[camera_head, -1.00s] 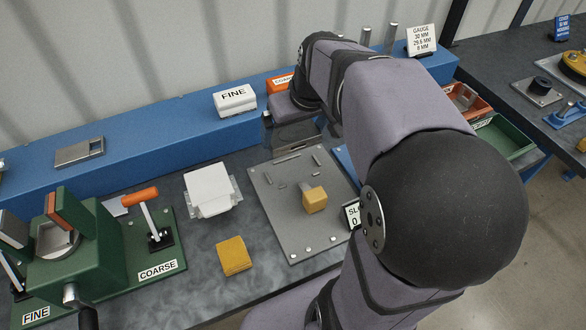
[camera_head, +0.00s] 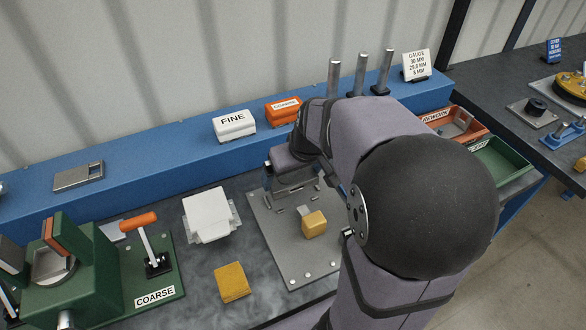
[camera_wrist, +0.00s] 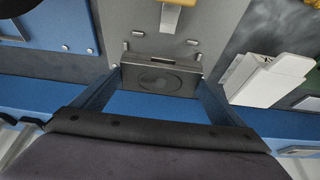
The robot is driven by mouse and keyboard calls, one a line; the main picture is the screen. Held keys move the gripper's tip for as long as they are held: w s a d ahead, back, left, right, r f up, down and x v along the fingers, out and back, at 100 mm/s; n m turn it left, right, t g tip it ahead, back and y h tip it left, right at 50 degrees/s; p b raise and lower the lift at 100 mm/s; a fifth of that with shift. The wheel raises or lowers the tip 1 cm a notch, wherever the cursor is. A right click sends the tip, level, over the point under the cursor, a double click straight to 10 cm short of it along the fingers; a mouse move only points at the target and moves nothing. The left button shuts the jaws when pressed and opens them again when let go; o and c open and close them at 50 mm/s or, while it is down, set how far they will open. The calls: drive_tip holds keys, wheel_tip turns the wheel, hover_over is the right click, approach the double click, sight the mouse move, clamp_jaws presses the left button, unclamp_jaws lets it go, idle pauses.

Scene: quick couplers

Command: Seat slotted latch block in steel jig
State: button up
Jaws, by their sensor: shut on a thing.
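The slotted latch block (camera_wrist: 160,78) is a dark grey rectangular block with a slot and a round mark, seen in the wrist view. My gripper (camera_wrist: 158,92) is shut on it, one finger at each end. In the head view my gripper (camera_head: 290,183) is over the far end of the steel jig (camera_head: 268,225), a grey plate with short pins and corner screws. The pins show just beyond the block in the wrist view. I cannot tell whether the block touches the plate. A clamp with a yellow block (camera_head: 314,224) stands mid-plate.
A white block (camera_head: 208,214) and a yellow block (camera_head: 232,282) lie left of the plate. A green COARSE fixture (camera_head: 150,265) stands further left. The blue ledge (camera_head: 150,170) behind carries FINE (camera_head: 234,125) and orange (camera_head: 283,110) blocks. Red and green trays (camera_head: 500,158) are right.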

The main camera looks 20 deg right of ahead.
sight(295, 181)
drive_tip(key=shift+w+r, duration=0.1)
drive_tip(key=shift+f, duration=1.75)
drive_tip(key=shift+f, duration=0.25)
drive_tip(key=o, duration=1.8)
drive_tip(key=shift+s+f, duration=0.1)
drive_tip(key=shift+s, duration=0.1)
drive_tip(key=shift+c, duration=0.2)
drive_tip(key=shift+s+r, duration=0.1)
drive_tip(key=shift+r, duration=0.5)
drive_tip(key=v, duration=1.1)
drive_tip(key=shift+s, duration=0.15)
